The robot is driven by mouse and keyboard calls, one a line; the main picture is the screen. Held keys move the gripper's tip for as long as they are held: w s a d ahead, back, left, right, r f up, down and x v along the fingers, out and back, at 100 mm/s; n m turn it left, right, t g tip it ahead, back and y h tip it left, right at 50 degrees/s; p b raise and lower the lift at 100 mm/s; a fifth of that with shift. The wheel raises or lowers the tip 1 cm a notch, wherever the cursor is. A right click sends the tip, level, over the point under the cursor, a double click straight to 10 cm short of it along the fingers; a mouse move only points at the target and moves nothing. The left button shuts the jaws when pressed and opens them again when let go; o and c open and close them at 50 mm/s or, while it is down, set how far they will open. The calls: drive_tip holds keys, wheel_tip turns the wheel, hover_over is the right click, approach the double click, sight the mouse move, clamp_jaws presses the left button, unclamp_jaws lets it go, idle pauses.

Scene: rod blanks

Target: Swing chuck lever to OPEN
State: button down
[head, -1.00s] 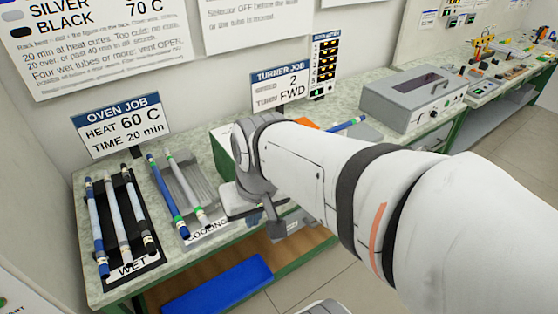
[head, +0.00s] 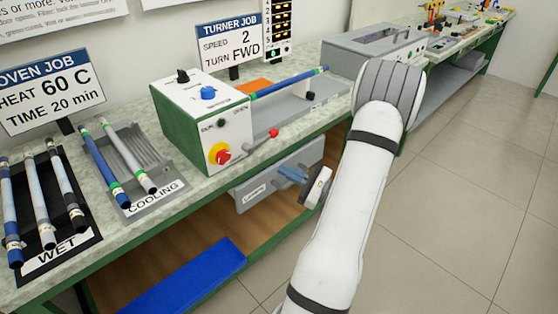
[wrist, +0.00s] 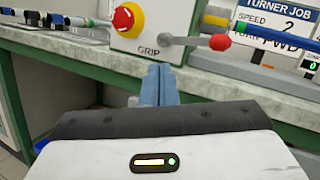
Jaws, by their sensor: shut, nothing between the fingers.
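The chuck lever is a grey bar with a red knob (head: 273,133) on the front of the green and white turner box (head: 228,140). In the wrist view the lever (wrist: 190,41) points right from its pivot, its red knob (wrist: 220,42) at the right end, nearly level. The word GRIP stands below left of the pivot. My gripper (head: 280,169) is shut and empty, its blue fingers in front of the bench edge, below the lever knob. In the wrist view my fingertips (wrist: 159,68) are below and left of the knob, apart from it.
A red stop button on yellow (head: 221,153) sits left of the lever. A blue rod (head: 290,83) lies in the turner. The cooling rack (head: 165,180) and wet tray (head: 75,245) stand left. Floor to the right is clear.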

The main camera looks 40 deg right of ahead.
sight(263, 141)
drive_tip(key=s+d+f+m+t+h+b, duration=0.1)
drive_tip(key=s+d+f+m+t+h, duration=0.2)
drive_tip(key=d, duration=0.4)
drive_tip(key=f+m+h, duration=0.1)
drive_tip(key=f+h, duration=0.1)
drive_tip(key=shift+m+h, duration=0.3)
drive_tip(key=shift+w+r, duration=0.1)
drive_tip(key=shift+s+a+r+x, duration=0.15)
drive_tip(key=shift+r+x, duration=0.3)
drive_tip(key=shift+x, duration=1.65)
drive_tip(key=shift+s+a+r+x, duration=0.15)
drive_tip(key=shift+r+x, duration=0.25)
drive_tip(key=shift+x, duration=1.7)
drive_tip(key=shift+s+d+r+x, duration=0.15)
drive_tip(key=shift+r+x, duration=0.3)
drive_tip(key=shift+x, duration=1.7)
drive_tip(key=shift+a, duration=0.1)
